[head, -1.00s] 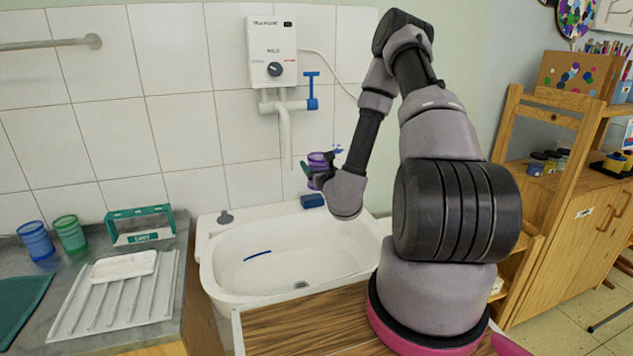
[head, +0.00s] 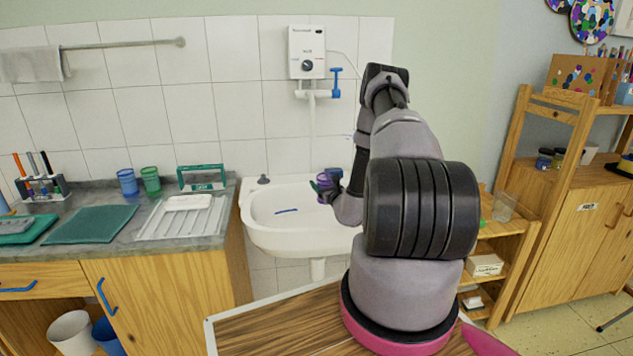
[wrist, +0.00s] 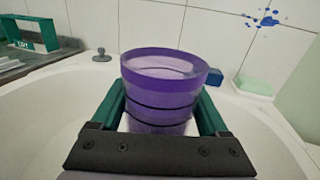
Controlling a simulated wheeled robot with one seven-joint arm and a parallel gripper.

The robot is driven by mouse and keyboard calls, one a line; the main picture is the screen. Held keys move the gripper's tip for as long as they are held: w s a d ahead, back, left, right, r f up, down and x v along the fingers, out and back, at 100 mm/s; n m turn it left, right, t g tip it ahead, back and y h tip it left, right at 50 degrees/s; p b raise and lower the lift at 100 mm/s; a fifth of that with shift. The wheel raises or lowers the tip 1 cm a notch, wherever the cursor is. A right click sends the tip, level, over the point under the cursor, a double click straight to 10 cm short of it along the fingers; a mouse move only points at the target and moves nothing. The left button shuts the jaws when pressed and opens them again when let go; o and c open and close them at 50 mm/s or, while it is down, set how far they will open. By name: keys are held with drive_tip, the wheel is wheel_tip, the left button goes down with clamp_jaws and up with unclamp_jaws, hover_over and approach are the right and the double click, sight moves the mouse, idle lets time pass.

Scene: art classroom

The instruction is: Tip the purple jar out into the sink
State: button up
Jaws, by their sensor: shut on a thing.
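The purple jar (wrist: 160,92) is upright between the two green fingers of my gripper (wrist: 162,110) in the wrist view. The gripper is shut on it. The jar looks see-through, with a paler layer showing inside its rim; I cannot tell what it holds. In the head view the jar (head: 325,180) and my gripper (head: 322,186) are small, over the right part of the white sink (head: 262,227). The sink's rim also shows around the jar in the wrist view (wrist: 50,85). A blue streak lies in the basin.
A water heater (head: 307,52) with a spout hangs above the sink. A blue block (wrist: 250,82) and a soap dish (wrist: 254,90) are at the sink's back right. Left is a counter with a drying rack (head: 182,220), blue and green cups and a green-framed stand (head: 201,177).

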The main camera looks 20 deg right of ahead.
drive_tip(key=n, duration=0.2)
drive_tip(key=d+r+n, duration=0.1)
drive_tip(key=n, duration=0.6)
drive_tip(key=shift+d+f+n, duration=0.15)
drive_tip(key=shift+f+n, duration=0.15)
drive_tip(key=shift+f, duration=0.05)
drive_tip(key=n, duration=0.1)
drive_tip(key=f+n, duration=0.1)
drive_tip(key=n, duration=0.2)
drive_tip(key=f+n, duration=0.1)
drive_tip(key=n, duration=0.1)
drive_tip(key=shift+a, duration=0.3)
drive_tip(key=n, duration=0.2)
drive_tip(key=r+n, duration=0.1)
drive_tip(key=n, duration=0.1)
drive_tip(key=shift+a+r, duration=0.1)
drive_tip(key=shift+a, duration=0.3)
